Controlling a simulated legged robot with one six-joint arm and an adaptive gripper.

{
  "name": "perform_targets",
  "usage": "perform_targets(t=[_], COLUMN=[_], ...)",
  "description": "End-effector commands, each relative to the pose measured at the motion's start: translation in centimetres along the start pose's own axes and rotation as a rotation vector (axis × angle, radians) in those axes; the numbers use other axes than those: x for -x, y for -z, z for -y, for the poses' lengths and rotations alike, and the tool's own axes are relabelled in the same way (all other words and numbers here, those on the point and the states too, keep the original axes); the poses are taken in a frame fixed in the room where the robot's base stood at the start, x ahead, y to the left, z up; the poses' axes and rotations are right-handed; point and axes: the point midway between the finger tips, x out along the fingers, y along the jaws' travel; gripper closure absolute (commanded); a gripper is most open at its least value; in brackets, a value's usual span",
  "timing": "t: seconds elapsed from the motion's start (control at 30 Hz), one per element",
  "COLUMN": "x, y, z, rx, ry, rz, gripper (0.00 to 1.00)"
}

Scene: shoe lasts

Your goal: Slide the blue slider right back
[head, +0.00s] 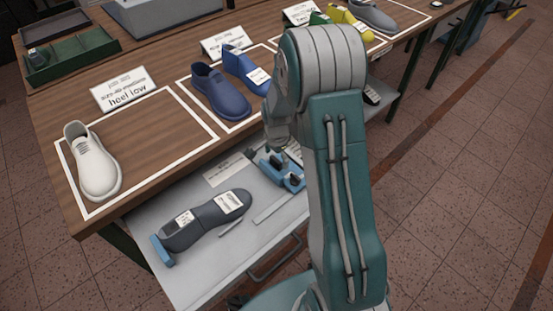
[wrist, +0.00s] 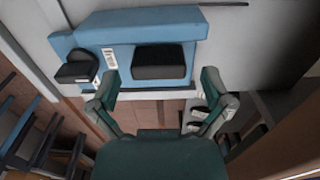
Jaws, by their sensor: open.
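A blue slider (head: 290,180) with dark pads sits on the pulled-out grey drawer, partly hidden by my arm in the head view. In the wrist view the blue slider (wrist: 220,28) fills the upper part, with a dark block (wrist: 158,62) on its front and another dark block (wrist: 76,70) at its left end. My gripper (wrist: 160,82) is open and empty. Its fingertips point at the slider's front face, one on each side of the middle dark block. I cannot tell whether they touch it. In the head view my gripper is hidden behind my arm.
The grey drawer (head: 195,285) also holds a dark shoe last (head: 205,220) with labels and a blue piece (head: 160,252) at its heel. Above it, the wooden table (head: 150,65) carries a white last (head: 92,160), blue lasts (head: 220,92) and sign cards. Tiled floor lies open at right.

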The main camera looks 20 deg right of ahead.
Motion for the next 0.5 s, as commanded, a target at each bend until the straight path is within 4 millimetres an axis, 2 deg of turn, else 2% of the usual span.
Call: perform_targets(t=[0.3, 0.5], x=[6.6, 9.8], y=[0.2, 0.2], z=[0.1, 0.1], rx=[-0.001, -0.001], ry=[0.006, 0.003], rz=[-0.003, -0.001], gripper=[0.00, 0.00])
